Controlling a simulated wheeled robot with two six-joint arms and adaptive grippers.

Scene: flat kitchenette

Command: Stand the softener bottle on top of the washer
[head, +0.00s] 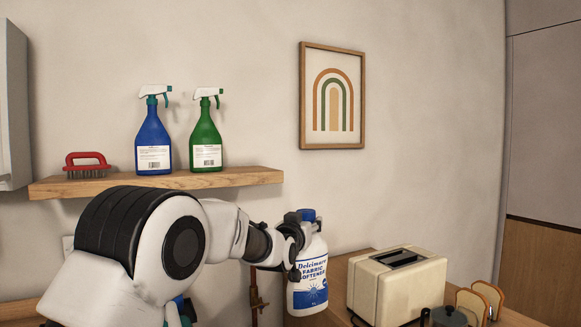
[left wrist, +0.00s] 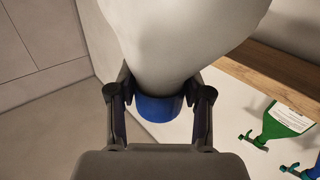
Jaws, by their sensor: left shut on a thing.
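The softener bottle (head: 309,268) is white with a blue cap and a blue "Fabric Softener" label. In the head view it is upright at the lower middle, in front of the wall and left of the toaster. My left gripper (head: 297,232) is at its upper part, beside the cap. In the left wrist view my left gripper (left wrist: 160,100) has a finger on each side of the bottle (left wrist: 185,45) near its blue cap (left wrist: 158,108), and is shut on it. The bottle's underside is out of view. I cannot make out the washer. My right gripper is not in view.
A cream toaster (head: 398,285) stands on a wooden counter (head: 340,275) right of the bottle, with bread slices (head: 488,298) and a dark lidded pot (head: 449,317) nearby. A wall shelf (head: 240,178) holds a blue spray bottle (head: 153,135), a green one (head: 205,135) and a red brush (head: 87,162).

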